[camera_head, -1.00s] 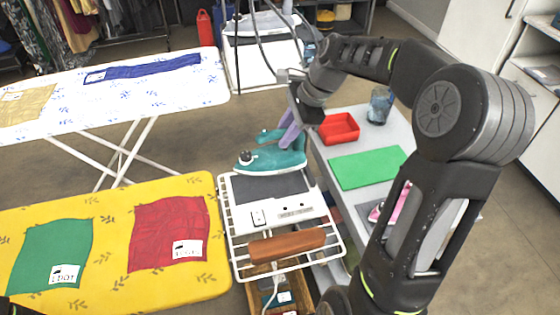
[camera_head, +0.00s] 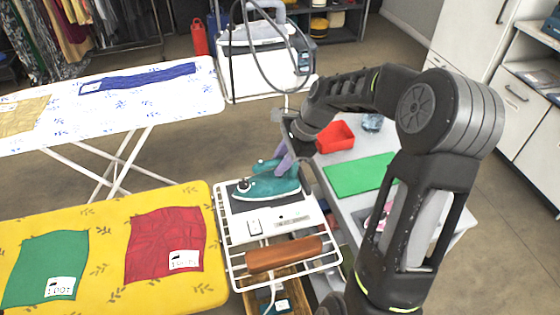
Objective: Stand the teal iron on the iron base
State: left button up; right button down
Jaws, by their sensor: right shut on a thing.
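The teal iron (camera_head: 270,188) is over the dark plate of the iron base (camera_head: 265,229), lying roughly level with its tip to the left. I cannot tell whether its sole touches the plate. The base is white and sits in a white wire rack at the end of the yellow ironing board. My right gripper (camera_head: 283,162), with purple fingers, is shut on the iron's handle from above and behind. The fingers and the iron hide part of the plate and the handle. My left gripper is not in view.
A brown-padded bar (camera_head: 285,254) lies across the near part of the rack. The yellow board (camera_head: 107,240) carries green and red cloths. Another iron (camera_head: 262,30) stands at the back.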

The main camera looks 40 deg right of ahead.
jog(key=c, duration=1.2)
grip_release()
jog(key=shift+f, duration=0.1)
jog(key=shift+c, duration=0.2)
jog(key=v, duration=1.2)
jog(key=shift+b, duration=0.3)
jog(key=shift+a, duration=0.1)
